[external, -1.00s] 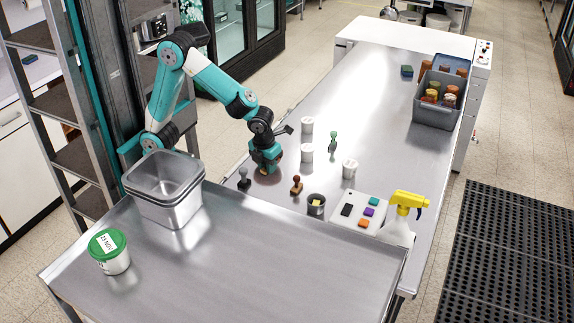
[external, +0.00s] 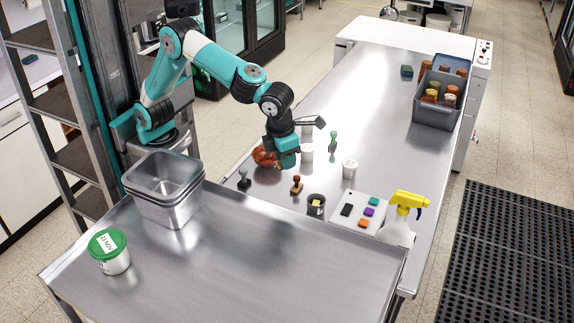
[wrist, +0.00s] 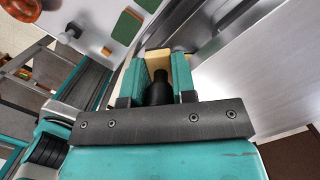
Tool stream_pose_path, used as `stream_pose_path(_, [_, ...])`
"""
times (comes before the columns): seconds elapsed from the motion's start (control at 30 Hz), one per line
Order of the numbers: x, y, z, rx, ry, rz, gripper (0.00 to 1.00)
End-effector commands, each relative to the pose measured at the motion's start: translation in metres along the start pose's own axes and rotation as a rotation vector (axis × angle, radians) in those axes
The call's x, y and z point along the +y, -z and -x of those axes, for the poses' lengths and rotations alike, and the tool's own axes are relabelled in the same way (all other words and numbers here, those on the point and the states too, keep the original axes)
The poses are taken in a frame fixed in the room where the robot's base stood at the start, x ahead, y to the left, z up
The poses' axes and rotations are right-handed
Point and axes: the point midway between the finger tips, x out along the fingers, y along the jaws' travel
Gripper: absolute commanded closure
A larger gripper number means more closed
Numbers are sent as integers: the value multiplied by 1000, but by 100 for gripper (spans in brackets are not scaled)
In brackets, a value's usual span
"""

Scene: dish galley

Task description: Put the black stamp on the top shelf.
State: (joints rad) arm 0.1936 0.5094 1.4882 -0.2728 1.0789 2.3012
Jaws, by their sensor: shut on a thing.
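My gripper (external: 287,158) is raised above the left side of the steel table. In the wrist view my gripper (wrist: 158,78) is shut on the black stamp (wrist: 158,92), whose dark handle shows between the jaws. Its lower end is mostly hidden there, and the external view does not show it clearly. The shelf rack stands at the far left; its highest visible shelf (external: 22,38) is dark and looks empty, and anything above is out of frame.
A dark stamp (external: 244,180), a brown stamp (external: 297,185) and a green stamp (external: 333,141) stand on the table. A red-brown round thing (external: 263,157) is beside my gripper. Steel pans (external: 165,200) stand before the rack.

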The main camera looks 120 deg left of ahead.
Motion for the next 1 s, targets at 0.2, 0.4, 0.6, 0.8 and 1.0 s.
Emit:
stream_pose_path(0.2, [-102, 58, 68, -3, 33, -280, 98])
stream_pose_path(0.4, [-172, 138, 113, -1, 68, -529, 98])
stream_pose_path(0.6, [-210, 220, 145, 4, 101, -739, 98])
stream_pose_path(0.8, [-222, 270, 158, 9, 121, -855, 98])
stream_pose_path(1.0, [-224, 285, 136, 10, 126, -883, 98])
